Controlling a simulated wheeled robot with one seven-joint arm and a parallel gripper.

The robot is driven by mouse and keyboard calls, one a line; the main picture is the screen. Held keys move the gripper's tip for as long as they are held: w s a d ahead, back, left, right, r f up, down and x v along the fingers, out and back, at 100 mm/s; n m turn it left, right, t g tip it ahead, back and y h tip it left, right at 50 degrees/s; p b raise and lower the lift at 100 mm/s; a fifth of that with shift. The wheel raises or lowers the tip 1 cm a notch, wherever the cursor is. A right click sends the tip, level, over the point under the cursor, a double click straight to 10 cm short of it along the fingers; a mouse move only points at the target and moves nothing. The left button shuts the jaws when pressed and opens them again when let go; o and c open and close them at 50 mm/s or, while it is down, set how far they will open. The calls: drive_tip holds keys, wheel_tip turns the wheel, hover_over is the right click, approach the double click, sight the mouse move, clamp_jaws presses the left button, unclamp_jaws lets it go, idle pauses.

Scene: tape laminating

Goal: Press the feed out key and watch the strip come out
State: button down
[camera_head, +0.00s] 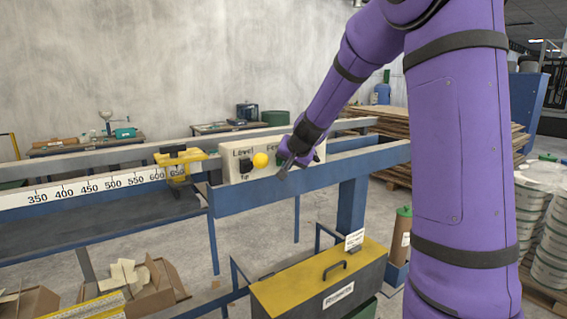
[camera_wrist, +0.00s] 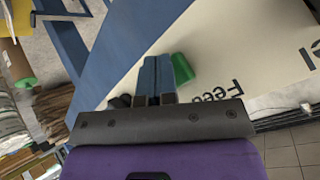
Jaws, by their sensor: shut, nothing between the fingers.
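The cream control panel (camera_head: 233,172) sits on the blue frame, with "Level" and part of a "Fee…" label showing. It has a yellow knob (camera_head: 261,160) and a black knob (camera_head: 246,166). In the wrist view the panel (camera_wrist: 225,50) carries the upside-down word "Feed", and a green key (camera_wrist: 183,68) stands beside my fingertips. My gripper (camera_head: 283,173) is shut and empty in front of the panel's right part. In the wrist view its fingers (camera_wrist: 156,72) lie close beside the green key; I cannot tell whether they touch it. I cannot make out a strip.
A blue beam (camera_head: 320,178) runs in front of the panel. A ruler (camera_head: 90,187) and a yellow clamp (camera_head: 180,163) are to the left. Below stand a yellow-topped box (camera_head: 318,277) and open cartons (camera_head: 150,290). Stacked boards (camera_head: 395,122) lie behind my arm.

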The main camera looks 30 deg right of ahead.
drive_tip(key=shift+s, duration=0.1)
drive_tip(key=s, duration=0.5)
drive_tip(key=shift+s+d, duration=0.1)
drive_tip(key=shift+s, duration=0.3)
idle(0.4)
drive_tip(key=s+a+r+n+g+y, duration=0.15)
drive_tip(key=s+a+r+n, duration=0.4)
drive_tip(key=s+a, duration=0.7)
drive_tip(key=s+a+n+g, duration=0.2)
drive_tip(key=s, duration=1.6)
drive_tip(key=shift+s+a+r+n+h, duration=0.2)
drive_tip(key=shift+s+r+n+h, duration=0.15)
drive_tip(key=shift+s+r+h, duration=0.1)
drive_tip(key=shift+w, duration=0.1)
idle(0.7)
